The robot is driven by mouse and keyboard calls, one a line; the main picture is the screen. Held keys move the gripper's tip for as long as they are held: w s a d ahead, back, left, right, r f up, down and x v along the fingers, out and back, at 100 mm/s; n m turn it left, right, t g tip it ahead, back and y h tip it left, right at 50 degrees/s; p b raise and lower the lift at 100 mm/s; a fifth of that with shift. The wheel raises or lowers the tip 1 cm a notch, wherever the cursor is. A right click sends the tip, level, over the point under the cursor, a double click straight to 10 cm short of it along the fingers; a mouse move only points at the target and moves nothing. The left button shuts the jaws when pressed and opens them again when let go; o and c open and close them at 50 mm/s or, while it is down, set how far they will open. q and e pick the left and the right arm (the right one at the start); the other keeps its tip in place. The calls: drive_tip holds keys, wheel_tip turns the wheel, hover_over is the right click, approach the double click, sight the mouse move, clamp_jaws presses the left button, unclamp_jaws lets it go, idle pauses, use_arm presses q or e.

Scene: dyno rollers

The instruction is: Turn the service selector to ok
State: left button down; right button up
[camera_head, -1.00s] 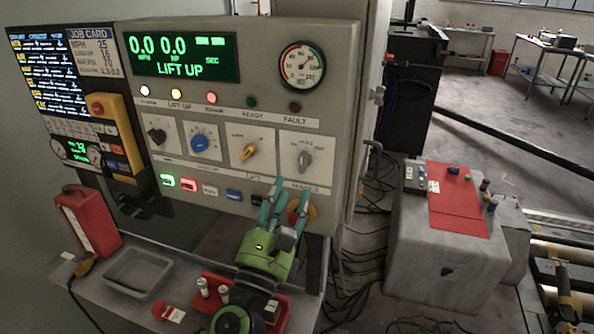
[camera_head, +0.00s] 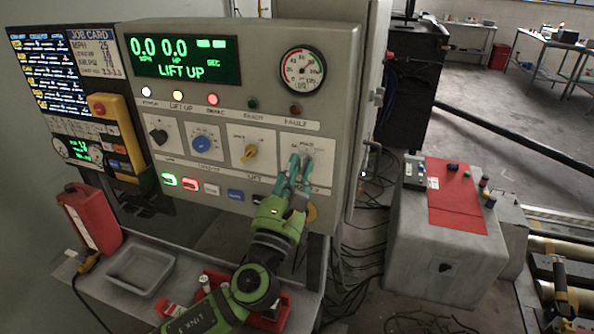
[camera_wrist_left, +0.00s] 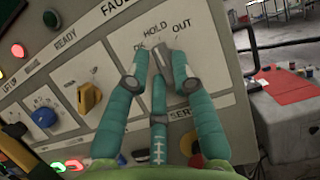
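The service selector is a grey knob, seen in the left wrist view (camera_wrist_left: 161,64) on a white plate (camera_wrist_left: 210,62) marked OK, HOLD and OUT. In the head view the plate (camera_head: 320,150) is at the panel's lower right, and teal fingers cover most of the knob. My left gripper (camera_head: 300,165) is at the knob, reaching up from below. In the left wrist view its fingertips (camera_wrist_left: 161,84) stand apart on either side of the knob, with a third teal finger part below. I cannot tell whether they touch it. The knob's exact pointing is unclear. My right gripper is not in view.
A yellow lift knob (camera_head: 250,153) and a blue knob (camera_head: 204,144) sit left of the selector. Lit push buttons (camera_head: 190,184) run below. The display (camera_head: 182,58) reads LIFT UP. A grey tray (camera_head: 138,271) and a red container (camera_head: 90,220) stand on the shelf below.

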use_arm(q)
drive_tip(key=shift+s+d+r+n, duration=0.1)
drive_tip(key=shift+r+n, duration=0.15)
drive_tip(key=shift+n, duration=0.25)
drive_tip(key=n+y, duration=0.1)
drive_tip(key=n, duration=0.1)
drive_tip(key=n+y+b, duration=0.1)
drive_tip(key=n+y, duration=0.1)
drive_tip(key=n, duration=0.1)
drive_tip(key=shift+r+t, duration=0.15)
drive_tip(key=shift+t, duration=0.15)
drive_tip(key=shift+r+n+y, duration=0.1)
drive_tip(key=shift+n+y, duration=0.6)
drive_tip(key=shift+n, duration=0.65)
drive_tip(key=shift+n+y, duration=0.7)
drive_tip(key=shift+n, duration=0.65)
drive_tip(key=c, duration=1.1)
unclamp_jaws()
drive_tip(key=shift+c, duration=0.2)
drive_tip(key=shift+d+f, duration=0.1)
drive_tip(key=shift+f, duration=0.2)
drive_tip(key=shift+s+f, duration=0.1)
drive_tip(key=shift+s, duration=0.05)
